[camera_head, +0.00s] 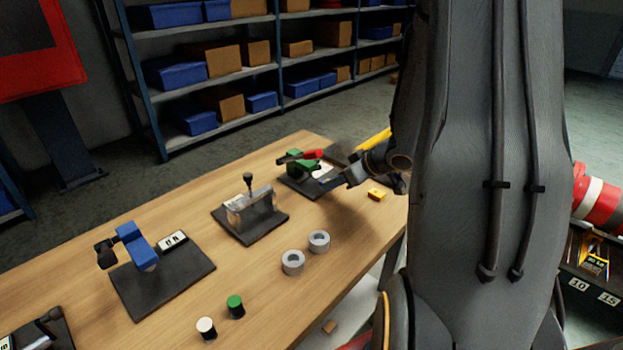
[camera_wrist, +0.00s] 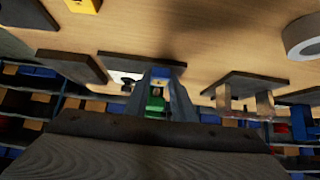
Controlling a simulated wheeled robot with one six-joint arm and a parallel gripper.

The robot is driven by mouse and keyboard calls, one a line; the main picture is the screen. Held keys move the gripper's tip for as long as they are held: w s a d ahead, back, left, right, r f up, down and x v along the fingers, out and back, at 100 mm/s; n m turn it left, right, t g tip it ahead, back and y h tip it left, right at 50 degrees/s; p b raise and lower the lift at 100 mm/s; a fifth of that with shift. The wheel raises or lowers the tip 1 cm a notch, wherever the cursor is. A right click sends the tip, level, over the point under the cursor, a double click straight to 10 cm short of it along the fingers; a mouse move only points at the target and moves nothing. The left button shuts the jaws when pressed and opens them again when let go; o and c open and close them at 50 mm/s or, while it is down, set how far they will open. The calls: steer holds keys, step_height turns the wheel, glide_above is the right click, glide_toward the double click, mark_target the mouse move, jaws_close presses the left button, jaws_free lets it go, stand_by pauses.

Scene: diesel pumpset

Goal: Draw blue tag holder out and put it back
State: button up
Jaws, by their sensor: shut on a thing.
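My gripper (camera_head: 340,184) reaches in from the right, low over a dark base plate (camera_head: 297,184) near the table's far right end. A small blue piece, which looks like the blue tag holder (camera_head: 327,181), is at its fingertips. In the wrist view my gripper (camera_wrist: 162,80) is shut on this blue tag holder (camera_wrist: 160,72), between the fingertips. A green clamp-like part (camera_head: 299,168) with a red handle (camera_head: 313,154) stands on the plate just left of the fingers. Green also shows between the fingers (camera_wrist: 155,103). Whether the holder still touches its seat is hidden.
A yellow block (camera_head: 376,194) lies near the table's right edge. A metal bracket (camera_head: 250,210) stands on a plate to the left, with two grey rings (camera_head: 293,262) in front. A blue clamp (camera_head: 136,246) and green and white knobs (camera_head: 235,306) are nearer.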

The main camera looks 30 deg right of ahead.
steer(key=shift+r+p, duration=1.55)
steer(key=shift+p, duration=0.15)
